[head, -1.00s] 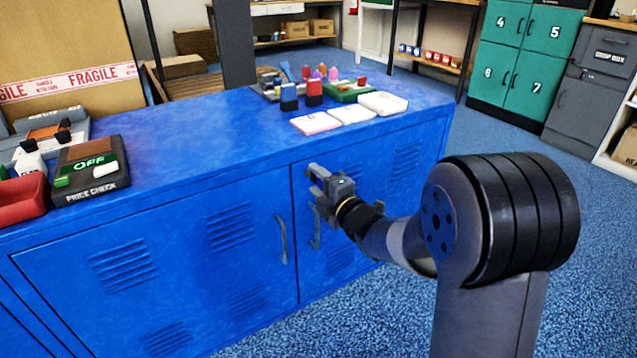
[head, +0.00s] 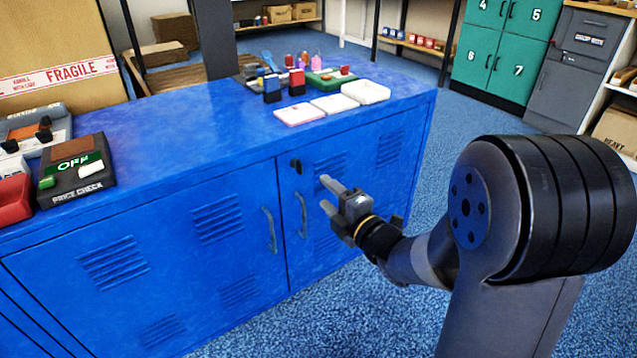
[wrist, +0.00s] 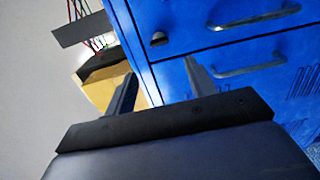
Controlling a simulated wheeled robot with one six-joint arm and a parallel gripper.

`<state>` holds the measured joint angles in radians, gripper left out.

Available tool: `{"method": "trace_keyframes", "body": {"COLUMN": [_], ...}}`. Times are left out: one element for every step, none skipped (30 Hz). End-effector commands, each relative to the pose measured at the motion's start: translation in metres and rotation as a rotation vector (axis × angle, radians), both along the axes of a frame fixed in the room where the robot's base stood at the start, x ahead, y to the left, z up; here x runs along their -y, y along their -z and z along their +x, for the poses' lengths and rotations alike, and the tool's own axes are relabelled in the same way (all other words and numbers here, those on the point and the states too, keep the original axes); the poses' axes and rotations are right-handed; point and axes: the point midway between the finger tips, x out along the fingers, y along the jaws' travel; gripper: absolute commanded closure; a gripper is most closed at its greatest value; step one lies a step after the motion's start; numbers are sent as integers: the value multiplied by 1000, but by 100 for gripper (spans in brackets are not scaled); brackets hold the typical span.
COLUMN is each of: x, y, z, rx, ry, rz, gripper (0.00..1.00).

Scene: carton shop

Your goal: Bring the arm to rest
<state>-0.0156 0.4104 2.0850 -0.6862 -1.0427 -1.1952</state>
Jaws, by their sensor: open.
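My gripper (head: 328,194) is open and empty in the head view. It is in front of the right door of the blue cabinet (head: 170,145), a little right of the two door handles. Its two fingers point toward the cabinet and look apart from it. In the wrist view my gripper (wrist: 158,88) shows two spread fingers with nothing between them. The blue cabinet front, with handles and a dark round lock, lies beyond the fingers there.
On the cabinet top are a price-check device (head: 78,170), a red bin (head: 14,198), white trays (head: 335,104) and stamps (head: 272,90). Green lockers (head: 500,50) and a shelf (head: 415,45) stand behind. Blue floor is open to the right of the cabinet.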

Motion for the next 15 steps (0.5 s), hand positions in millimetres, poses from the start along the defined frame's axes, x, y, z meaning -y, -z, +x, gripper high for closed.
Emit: {"method": "trace_keyframes", "body": {"x": [2,3,4,4,4,4,4,4,4,4,4,4,4,4,3], "y": [0,0,0,0,0,0,0,0,0,0,0,0,0,0,1], "z": [-3,-5,-6,-6,-7,-7,-7,-7,-7,-7,-7,-7,-7,-6,-5], "rx": [-1,-1,-1,-1,0,0,0,0,0,0,0,0,0,0,0], "ry": [0,0,0,0,0,0,0,0,0,0,0,0,0,-1,-1], "rz": [-1,-1,-1,-1,0,0,0,0,0,0,0,0,0,0,0], "gripper": [47,47,47,47,47,47,47,47,47,47,47,47,47,47,47]}}
